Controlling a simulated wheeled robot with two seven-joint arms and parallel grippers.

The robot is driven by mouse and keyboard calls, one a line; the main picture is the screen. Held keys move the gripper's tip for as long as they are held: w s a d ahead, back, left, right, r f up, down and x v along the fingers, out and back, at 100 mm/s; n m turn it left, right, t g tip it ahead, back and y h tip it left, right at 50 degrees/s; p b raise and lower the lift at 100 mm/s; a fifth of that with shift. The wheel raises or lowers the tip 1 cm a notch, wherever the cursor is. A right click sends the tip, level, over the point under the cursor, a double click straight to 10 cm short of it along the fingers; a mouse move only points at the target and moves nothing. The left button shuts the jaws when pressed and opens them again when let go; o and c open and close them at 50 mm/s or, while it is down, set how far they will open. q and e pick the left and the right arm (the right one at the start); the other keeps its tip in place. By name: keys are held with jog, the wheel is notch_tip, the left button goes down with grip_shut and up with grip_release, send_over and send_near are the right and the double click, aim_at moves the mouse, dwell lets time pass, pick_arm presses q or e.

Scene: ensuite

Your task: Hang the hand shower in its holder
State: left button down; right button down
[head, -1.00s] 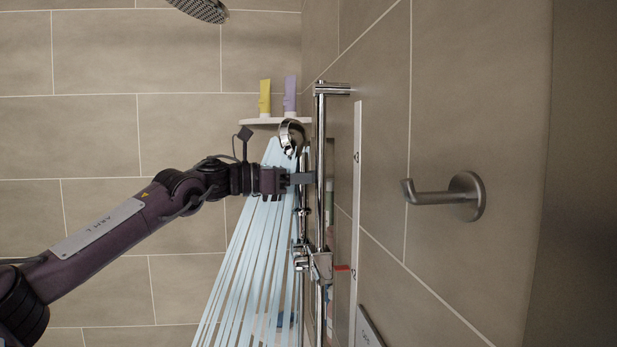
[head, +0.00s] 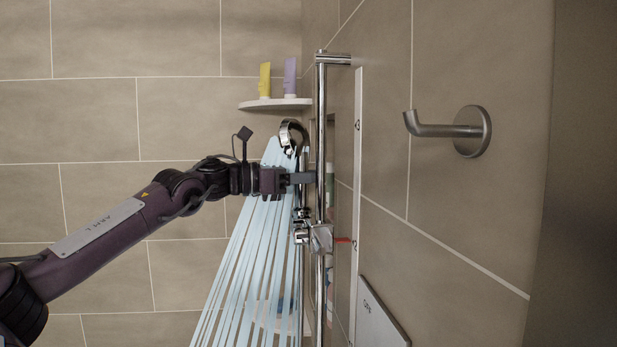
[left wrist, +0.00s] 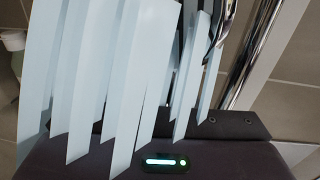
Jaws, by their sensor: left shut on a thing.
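The chrome hand shower (head: 291,133) is upright, its round head at the top, with pale blue water streaks (head: 245,245) fanning down from it. My left gripper (head: 302,178) is shut on its handle, beside the chrome riser bar (head: 321,120). The holder (head: 320,238) is a chrome slider on the bar, below the gripper, with its cradle (head: 301,226) to the left. The handle's lower end is close above or at the cradle; I cannot tell whether it sits inside. In the left wrist view, streaks hide much of the hand shower (left wrist: 222,22). My right gripper is out of view.
A corner shelf (head: 275,104) holds a yellow tube (head: 265,80) and a purple tube (head: 290,77). A wall hook (head: 450,130) projects at right. A grey panel (head: 380,315) is low on the wall.

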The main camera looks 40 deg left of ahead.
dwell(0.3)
pick_arm(q)
jog(key=c, duration=1.1)
grip_release()
jog(key=shift+s, duration=0.1)
jog(key=shift+o, duration=0.2)
jog(key=shift+f, duration=0.15)
jog(key=shift+s+a+b, duration=0.2)
jog(key=shift+s+b, duration=0.05)
jog(key=shift+b, duration=0.3)
jog(key=b+v, duration=0.5)
jog(key=v, duration=0.2)
